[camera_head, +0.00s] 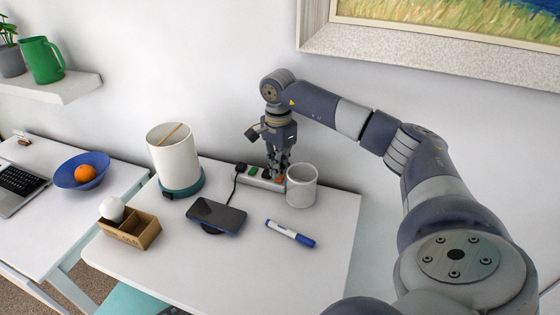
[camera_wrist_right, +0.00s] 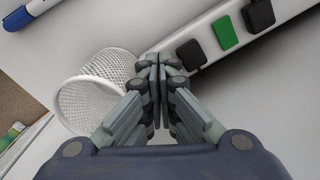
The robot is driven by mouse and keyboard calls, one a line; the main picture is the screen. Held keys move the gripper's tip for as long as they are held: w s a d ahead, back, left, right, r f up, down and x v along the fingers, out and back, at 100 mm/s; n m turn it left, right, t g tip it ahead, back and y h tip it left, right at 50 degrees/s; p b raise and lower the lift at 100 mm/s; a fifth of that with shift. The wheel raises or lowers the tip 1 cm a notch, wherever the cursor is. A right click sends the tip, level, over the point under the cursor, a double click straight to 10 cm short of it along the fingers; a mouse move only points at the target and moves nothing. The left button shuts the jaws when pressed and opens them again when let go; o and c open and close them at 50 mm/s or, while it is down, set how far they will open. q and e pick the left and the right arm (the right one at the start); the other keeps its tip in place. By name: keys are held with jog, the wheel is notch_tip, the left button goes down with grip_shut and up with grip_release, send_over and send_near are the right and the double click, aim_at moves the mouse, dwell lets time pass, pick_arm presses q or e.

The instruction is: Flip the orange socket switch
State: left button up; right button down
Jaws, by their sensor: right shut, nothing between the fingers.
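The white power strip (camera_head: 245,178) lies at the back of the white table, against the wall. A green switch (camera_head: 253,171) sits near its left end, and a small patch of orange (camera_head: 280,179) shows beside my right gripper (camera_head: 277,174). My right gripper points down over the strip with its fingers shut and empty. In the wrist view its fingertips (camera_wrist_right: 158,62) are together at the strip's edge, near a dark switch (camera_wrist_right: 191,54). The orange switch does not show there. My left gripper is not in view.
A white mesh cup (camera_head: 301,186) stands close to the right of my gripper. A lamp-like white cylinder (camera_head: 173,155) stands left. A phone (camera_head: 216,215), blue marker (camera_head: 290,234) and wooden box (camera_head: 145,232) lie in front. The front right of the table is clear.

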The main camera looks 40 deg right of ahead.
aim_at(279, 179)
jog(key=shift+f, duration=0.25)
dwell(0.7)
jog(key=shift+s+f+b, duration=0.1)
jog(key=shift+f+b, duration=0.65)
jog(key=shift+f, duration=0.15)
dwell(0.3)
jog(key=shift+r, duration=0.15)
jog(key=shift+r+p, duration=0.9)
jog(key=shift+p, duration=0.05)
jog(key=shift+r+p, duration=1.75)
jog(key=shift+r, duration=0.75)
